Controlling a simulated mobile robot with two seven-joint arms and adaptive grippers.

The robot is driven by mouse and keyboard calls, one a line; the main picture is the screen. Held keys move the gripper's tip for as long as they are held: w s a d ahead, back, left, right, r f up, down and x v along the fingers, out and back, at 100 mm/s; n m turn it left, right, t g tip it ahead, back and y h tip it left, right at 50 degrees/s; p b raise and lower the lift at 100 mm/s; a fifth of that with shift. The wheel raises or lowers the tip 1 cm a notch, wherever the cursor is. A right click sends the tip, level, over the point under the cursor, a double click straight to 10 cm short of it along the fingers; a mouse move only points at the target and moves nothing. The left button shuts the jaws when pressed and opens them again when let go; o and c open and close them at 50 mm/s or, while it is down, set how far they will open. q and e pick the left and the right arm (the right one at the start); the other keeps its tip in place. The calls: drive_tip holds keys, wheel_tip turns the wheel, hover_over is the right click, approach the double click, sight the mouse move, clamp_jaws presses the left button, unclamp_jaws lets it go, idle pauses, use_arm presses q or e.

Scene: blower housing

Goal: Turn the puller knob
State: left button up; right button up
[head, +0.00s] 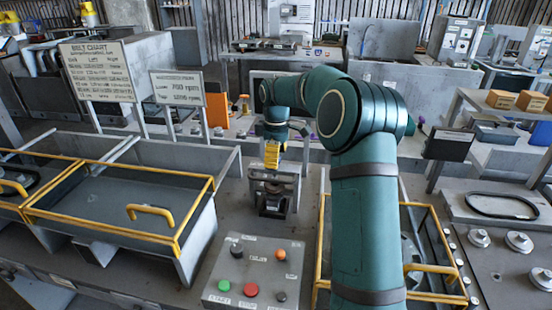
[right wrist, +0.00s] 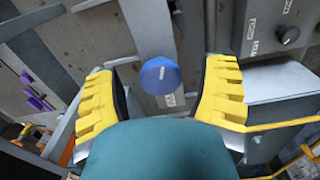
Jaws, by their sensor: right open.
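A round blue knob (right wrist: 160,75) with a white pointer mark shows in the right wrist view, with a small label beside it. My right gripper (right wrist: 163,92) is open, its yellow fingers on either side of the knob with a gap to each. I cannot tell how far the fingertips are from it in depth. In the head view the right gripper (head: 272,153) points down above a small metal frame like a puller (head: 273,193). The knob is not visible in the head view. My left gripper is not in view.
A control box (head: 254,270) with several buttons stands in front. A yellow-railed guard (head: 120,210) lies at left, and another railed guard (head: 436,240) at right beside my right arm. Sign boards (head: 98,72) stand behind left. Pulleys (head: 518,242) and a belt (head: 502,206) lie far right.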

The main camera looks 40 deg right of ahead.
drive_tip(key=c, duration=1.2)
